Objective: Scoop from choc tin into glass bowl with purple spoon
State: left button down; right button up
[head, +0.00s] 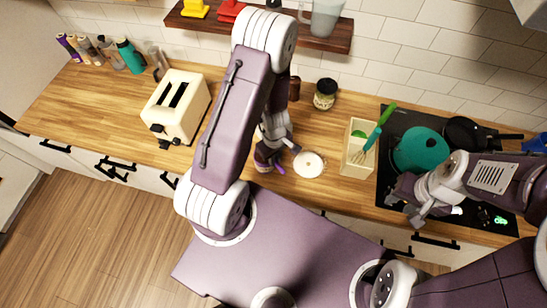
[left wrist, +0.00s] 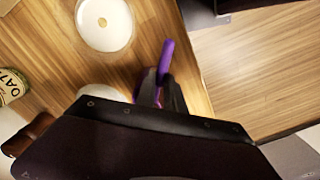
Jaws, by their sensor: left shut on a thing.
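My left gripper (head: 270,160) is low over the counter, shut on the purple spoon (left wrist: 167,55), whose handle sticks out between the fingers in the left wrist view. The spoon's bowl is hidden. A round white piece (head: 309,164) with a small tan centre lies just right of this gripper; it also shows in the left wrist view (left wrist: 104,22). I cannot tell whether it is a lid or a bowl. A brown container (head: 294,88), possibly the choc tin, stands behind, partly covered by my arm. The glass bowl is not clearly visible. My right gripper (head: 405,210) appears open and empty by the hob.
A cream toaster (head: 177,105) stands left. An oat jar (head: 325,93) is at the back. A utensil box (head: 356,158) with green tools stands right of the white piece, beside the hob with a teal pan (head: 420,148). A shelf (head: 315,37) overhangs the back.

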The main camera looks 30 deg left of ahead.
pick_arm(q)
jog(key=shift+a+r+p, duration=0.25)
jog(key=shift+r+p, duration=0.4)
jog(key=shift+r, duration=0.2)
jog(key=shift+d+r, duration=0.25)
jog(key=shift+a, duration=0.15)
